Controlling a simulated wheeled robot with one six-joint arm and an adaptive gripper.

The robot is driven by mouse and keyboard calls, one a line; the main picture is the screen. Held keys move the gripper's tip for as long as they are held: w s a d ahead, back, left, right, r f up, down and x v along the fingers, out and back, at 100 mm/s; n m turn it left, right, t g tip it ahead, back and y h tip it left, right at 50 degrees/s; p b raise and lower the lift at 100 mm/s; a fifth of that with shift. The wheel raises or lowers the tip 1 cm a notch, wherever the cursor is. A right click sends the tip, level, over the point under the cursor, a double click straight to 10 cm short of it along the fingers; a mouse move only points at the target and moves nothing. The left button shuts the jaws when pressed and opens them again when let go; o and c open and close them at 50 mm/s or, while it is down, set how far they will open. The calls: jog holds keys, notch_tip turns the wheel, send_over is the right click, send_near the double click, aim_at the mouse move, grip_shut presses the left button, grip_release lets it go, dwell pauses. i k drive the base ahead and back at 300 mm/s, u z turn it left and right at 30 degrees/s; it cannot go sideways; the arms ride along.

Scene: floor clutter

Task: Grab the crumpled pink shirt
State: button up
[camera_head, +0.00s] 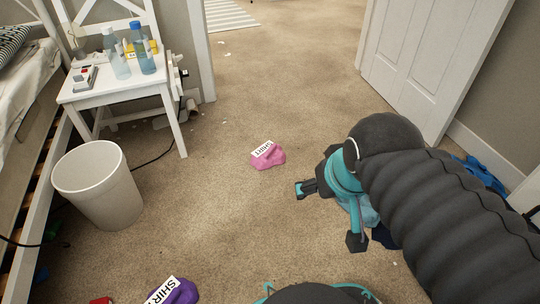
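The crumpled pink shirt (268,159) lies on the carpet near the middle of the view, with a white label reading SHIRT on top. My gripper (327,215) is to the right of the shirt and nearer to me, at the end of my dark ribbed arm. One fingertip points left toward the area below the shirt and another hangs lower down. The fingers are spread wide apart with nothing seen between them. The gripper and shirt appear apart.
A purple shirt (183,292) lies at the bottom. A white bin (98,188) and a white chair (120,92) bearing bottles stand left, with a cable on the floor. A white door (432,62) stands right, and blue cloth (480,172) lies beyond my arm. Carpet around the pink shirt is clear.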

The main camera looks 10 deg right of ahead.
aim_at(269, 154)
jog(key=u, duration=0.4)
jog(key=i, duration=1.15)
jog(key=z, duration=0.65)
